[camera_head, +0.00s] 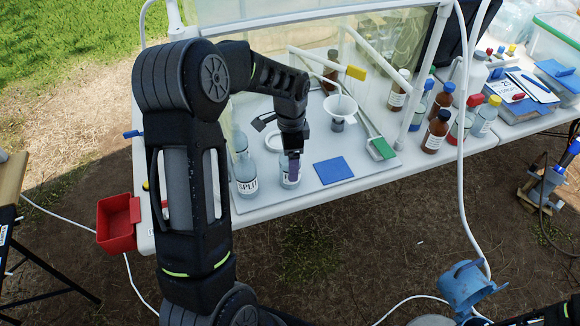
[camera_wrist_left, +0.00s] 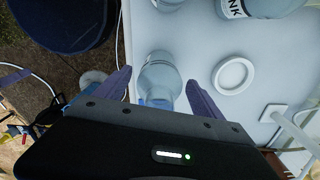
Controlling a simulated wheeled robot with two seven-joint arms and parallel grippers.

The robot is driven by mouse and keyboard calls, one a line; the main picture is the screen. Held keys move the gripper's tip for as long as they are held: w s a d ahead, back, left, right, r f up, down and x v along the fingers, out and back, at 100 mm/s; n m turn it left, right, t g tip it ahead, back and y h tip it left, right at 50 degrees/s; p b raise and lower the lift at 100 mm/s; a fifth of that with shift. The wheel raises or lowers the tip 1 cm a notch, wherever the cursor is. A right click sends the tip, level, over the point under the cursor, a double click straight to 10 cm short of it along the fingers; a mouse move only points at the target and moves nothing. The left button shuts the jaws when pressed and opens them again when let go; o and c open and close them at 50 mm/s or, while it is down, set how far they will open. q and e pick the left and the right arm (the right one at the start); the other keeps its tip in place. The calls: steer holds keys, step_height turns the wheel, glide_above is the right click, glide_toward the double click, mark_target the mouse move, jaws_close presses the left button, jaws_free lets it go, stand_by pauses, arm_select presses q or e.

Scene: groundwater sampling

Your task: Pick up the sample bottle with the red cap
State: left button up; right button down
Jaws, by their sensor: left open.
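A bottle with a red cap (camera_head: 475,100) stands among other bottles on the right part of the white table in the head view. Neighbouring bottles partly cover its body. My left gripper (camera_head: 292,158) is far to its left, pointing down over a clear labelled bottle (camera_head: 289,178) near the table's front edge. In the wrist view my left gripper (camera_wrist_left: 158,97) is open, with its purple fingers apart on either side of a clear bottle (camera_wrist_left: 160,75). Something blue shows at that bottle's near end; no red cap is visible there. My right gripper is not in view.
A clear bottle (camera_head: 244,172) stands just left of the gripper. A blue square (camera_head: 333,170), a white funnel (camera_head: 340,106) and a white ring (camera_wrist_left: 233,76) are nearby. Brown bottles (camera_head: 436,132) crowd the red-capped one. A white hose (camera_head: 463,190) hangs in front of the table.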

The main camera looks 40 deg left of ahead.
arm_select(q)
step_height(320, 180, down, 4)
steer(key=shift+r, duration=0.2)
steer(key=shift+c, duration=0.4)
steer(key=c, duration=1.4)
